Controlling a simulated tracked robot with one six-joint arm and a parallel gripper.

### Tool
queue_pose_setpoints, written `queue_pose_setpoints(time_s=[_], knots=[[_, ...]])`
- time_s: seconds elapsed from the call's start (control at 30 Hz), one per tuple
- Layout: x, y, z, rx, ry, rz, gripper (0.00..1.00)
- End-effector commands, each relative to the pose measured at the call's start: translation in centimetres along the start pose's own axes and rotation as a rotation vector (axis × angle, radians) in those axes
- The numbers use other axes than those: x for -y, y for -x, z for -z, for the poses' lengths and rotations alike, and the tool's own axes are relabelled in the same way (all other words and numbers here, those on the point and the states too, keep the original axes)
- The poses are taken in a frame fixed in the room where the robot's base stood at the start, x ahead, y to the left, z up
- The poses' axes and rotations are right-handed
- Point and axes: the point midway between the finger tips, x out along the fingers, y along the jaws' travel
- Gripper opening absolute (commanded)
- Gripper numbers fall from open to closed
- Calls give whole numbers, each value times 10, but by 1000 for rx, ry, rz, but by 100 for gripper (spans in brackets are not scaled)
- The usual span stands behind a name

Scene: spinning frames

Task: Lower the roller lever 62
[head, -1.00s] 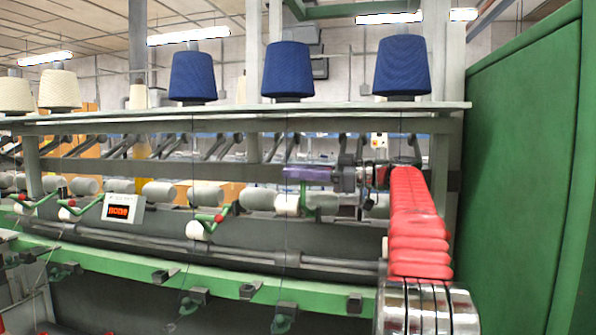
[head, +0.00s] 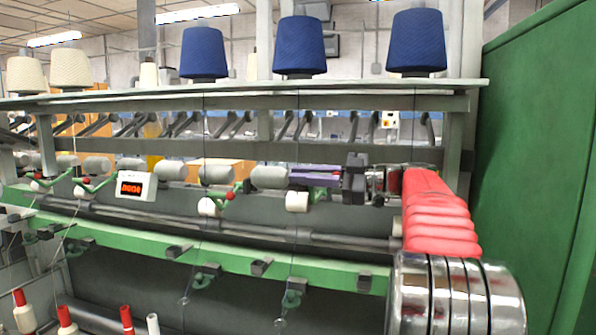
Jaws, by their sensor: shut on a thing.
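My gripper (head: 315,176), with purple-looking fingers, is at the right of the machine's lever row. It is shut on the rightmost roller lever (head: 319,194), a green arm with a white roller (head: 297,201) at its left. The fingers hide the lever's knob end. The white roller sits just in front of the grey bar behind it. No number 62 is readable. To the left is another green lever with a red knob (head: 230,196) and white roller (head: 207,207), hanging lower than the held one relative to the row's slope.
Two more red-knobbed levers stand further left, near a white display box (head: 136,186). Blue yarn cones (head: 300,46) stand on the shelf above. A green rail (head: 220,254) runs below. A large green panel (head: 540,170) closes off the right side.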

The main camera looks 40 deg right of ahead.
Motion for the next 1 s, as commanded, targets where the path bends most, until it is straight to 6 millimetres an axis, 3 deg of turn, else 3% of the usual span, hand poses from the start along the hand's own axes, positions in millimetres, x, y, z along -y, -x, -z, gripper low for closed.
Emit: queue_pose_setpoints(time_s=[0.5,0.53,0.77,1.0], knots=[[-1,8,-2,6,0,-15,0],[-1,8,-2,6,0,-15,12],[0,8,-2,6,0,-15,28],[-1,9,-2,7,0,-15,30]])
